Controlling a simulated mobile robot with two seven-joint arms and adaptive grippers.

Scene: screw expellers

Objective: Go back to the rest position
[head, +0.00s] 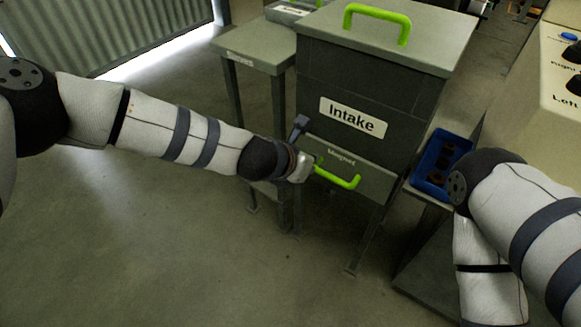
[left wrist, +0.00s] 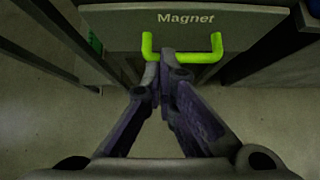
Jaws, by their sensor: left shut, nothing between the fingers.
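My left arm reaches in from the left in the head view, with its gripper (head: 308,166) right by the green handle (head: 338,178) of the magnet drawer. In the left wrist view the gripper's fingers (left wrist: 162,68) are together, close to the green handle (left wrist: 192,57) at its left part. Nothing shows between them. I cannot tell whether the fingers touch the handle. The drawer front (left wrist: 190,24) carries the word "Magnet". My right arm is folded at the right edge of the head view, and its gripper is out of view.
The grey intake box (head: 370,85) has a green handle (head: 378,18) on its lid. A side table (head: 255,50) stands to its left. A blue tray (head: 424,182) with dark parts is at its right, and a beige control panel (head: 556,95) at far right. The floor at left is clear.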

